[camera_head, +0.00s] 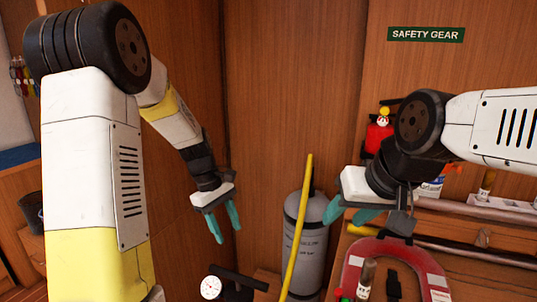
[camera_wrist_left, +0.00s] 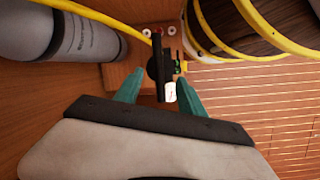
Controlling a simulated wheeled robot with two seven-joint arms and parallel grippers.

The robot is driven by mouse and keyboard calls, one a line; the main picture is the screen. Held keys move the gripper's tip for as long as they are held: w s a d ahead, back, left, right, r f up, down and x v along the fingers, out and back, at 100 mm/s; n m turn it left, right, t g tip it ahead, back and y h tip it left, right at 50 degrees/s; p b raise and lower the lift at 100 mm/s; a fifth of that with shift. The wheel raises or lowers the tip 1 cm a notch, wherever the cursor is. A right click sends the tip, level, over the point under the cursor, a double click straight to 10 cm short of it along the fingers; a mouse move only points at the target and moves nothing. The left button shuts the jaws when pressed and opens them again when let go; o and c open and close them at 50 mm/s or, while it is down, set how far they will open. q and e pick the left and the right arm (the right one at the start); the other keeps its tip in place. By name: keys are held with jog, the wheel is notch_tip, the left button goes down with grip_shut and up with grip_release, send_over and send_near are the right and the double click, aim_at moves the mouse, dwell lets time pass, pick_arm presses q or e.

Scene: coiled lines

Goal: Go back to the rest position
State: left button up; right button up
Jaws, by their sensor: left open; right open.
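My left gripper (camera_head: 218,226) hangs at the centre-left of the head view with its teal fingers apart and nothing between them. Its open fingers also show in the left wrist view (camera_wrist_left: 158,92), above a wooden block with a black fitting (camera_wrist_left: 158,65). My right gripper (camera_head: 352,214) is at the centre-right of the head view, its teal fingers pointing left. It is open, and I see nothing held in it. It is above and left of a red horseshoe-shaped float (camera_head: 354,262).
A grey cylinder (camera_head: 318,240) stands between the grippers with a yellow hose (camera_head: 298,222) in front. A round gauge (camera_head: 211,287) lies low, below my left gripper. A shelf with a red item (camera_head: 372,138) and a "SAFETY GEAR" sign (camera_head: 426,34) are at right. Wooden walls close the back.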

pick_arm(q)
jog(key=s+a+r+m+t+y, duration=0.1)
jog(key=s+r+m+t, duration=0.6)
jog(key=s+r, duration=0.9)
jog(key=shift+s+a+m, duration=0.7)
jog(key=shift+m, duration=1)
jog(key=shift+r, duration=0.1)
